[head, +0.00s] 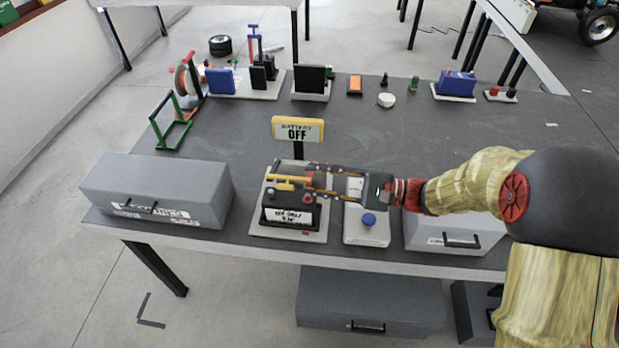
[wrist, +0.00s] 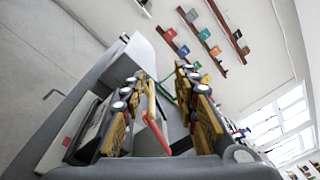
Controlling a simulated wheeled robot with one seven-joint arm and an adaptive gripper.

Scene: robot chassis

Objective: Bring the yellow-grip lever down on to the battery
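The battery (head: 290,214) is a black box with a white label, on a pale base plate near the table's front edge. The yellow-grip lever (head: 283,179) shows as a yellow bar above the battery, with dark and red parts beside it. My gripper (head: 309,180) reaches in from the right, its fingers at the lever's right end. In the wrist view, my gripper (wrist: 162,80) has its fingers apart, with a yellow bar (wrist: 151,100) and a red piece (wrist: 157,132) between them. I see no firm grip on the bar. The fingers partly hide the lever and battery.
A yellow-framed "BATTERY OFF" sign (head: 298,130) stands behind the battery. A grey case (head: 160,185) is on the left, and a white plate with a blue knob (head: 368,220) and another grey case (head: 440,235) are on the right. The table's middle is mostly clear.

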